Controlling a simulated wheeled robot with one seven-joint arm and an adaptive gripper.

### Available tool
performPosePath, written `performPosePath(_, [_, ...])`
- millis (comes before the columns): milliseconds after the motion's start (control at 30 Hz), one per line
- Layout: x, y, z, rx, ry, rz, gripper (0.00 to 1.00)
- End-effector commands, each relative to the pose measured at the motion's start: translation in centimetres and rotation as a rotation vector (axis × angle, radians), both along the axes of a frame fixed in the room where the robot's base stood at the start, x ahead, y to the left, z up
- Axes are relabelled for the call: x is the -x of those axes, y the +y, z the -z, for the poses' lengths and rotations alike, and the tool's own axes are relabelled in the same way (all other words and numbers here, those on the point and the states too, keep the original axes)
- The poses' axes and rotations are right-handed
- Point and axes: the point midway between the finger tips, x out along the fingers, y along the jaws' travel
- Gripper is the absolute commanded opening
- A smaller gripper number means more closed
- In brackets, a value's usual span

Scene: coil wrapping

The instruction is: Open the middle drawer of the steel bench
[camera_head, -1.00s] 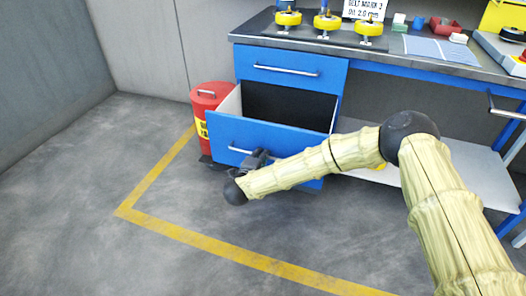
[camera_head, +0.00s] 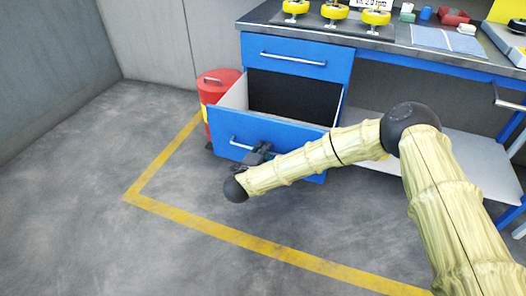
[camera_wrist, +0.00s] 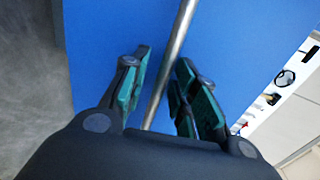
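The steel bench (camera_head: 400,43) has a blue drawer unit. Its middle drawer (camera_head: 285,131) stands pulled well out, below the closed top drawer (camera_head: 290,56), with its dark inside showing. The drawer's bar handle (camera_head: 235,142) runs along its blue front, partly hidden by my gripper (camera_head: 262,152). In the wrist view the handle (camera_wrist: 181,25) passes between the two green-padded fingers of my gripper (camera_wrist: 163,58). The fingers stand apart, with a gap on each side of the bar near the tips. My gripper is open around the handle.
A red bin (camera_head: 217,84) stands left of the drawer unit. Yellow-wheeled items (camera_head: 335,12) stand on the bench top. A lower shelf (camera_head: 455,158) is to the right, behind my arm. Grey floor with a yellow line (camera_head: 160,165) is clear in front and to the left.

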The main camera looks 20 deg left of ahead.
Motion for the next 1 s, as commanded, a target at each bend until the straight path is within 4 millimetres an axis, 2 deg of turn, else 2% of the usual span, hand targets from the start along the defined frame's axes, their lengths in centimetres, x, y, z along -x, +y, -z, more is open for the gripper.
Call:
performPosePath(267, [0.1, 0.0, 0.0, 0.000, 0.000, -0.001, 0.31])
performPosePath(433, [1.1, 0.1, -0.2, -0.001, 0.001, -0.003, 0.31])
performPosePath(800, [7.4, 0.4, -1.4, 0.000, 0.001, -0.003, 0.31])
performPosePath(1000, [10.3, 0.4, -2.0, 0.000, 0.001, -0.002, 0.31])
